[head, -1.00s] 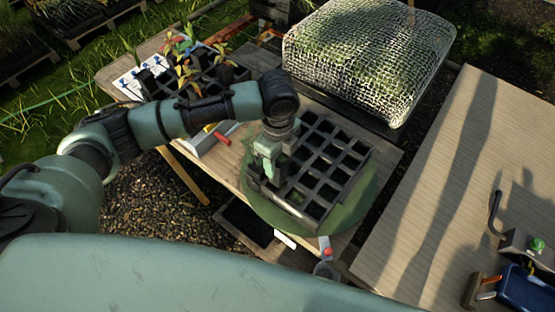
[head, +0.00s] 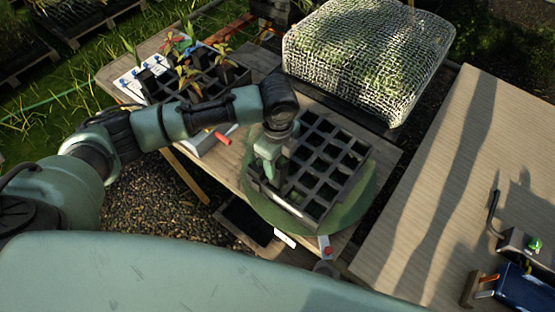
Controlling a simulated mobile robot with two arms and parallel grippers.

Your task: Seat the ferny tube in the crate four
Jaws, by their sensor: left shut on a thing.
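A black crate (head: 342,168) with a grid of square cells sits on a round green mat (head: 365,200) on the wooden bench. My left gripper (head: 270,176) points down over the crate's left side, at its near-left cells. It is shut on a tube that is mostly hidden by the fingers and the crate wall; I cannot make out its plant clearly. I cannot tell how deep the tube is in a cell. The crate cells I can see look empty. A second dark crate (head: 232,78) at the back left holds several tubes with red, green and orange-leaved plants. My right gripper is out of view.
A net-covered bale-like block (head: 370,60) stands behind the crate. A white card with blue marks (head: 128,84) lies beside the back-left crate. A red-handled tool (head: 222,138) lies left of my gripper.

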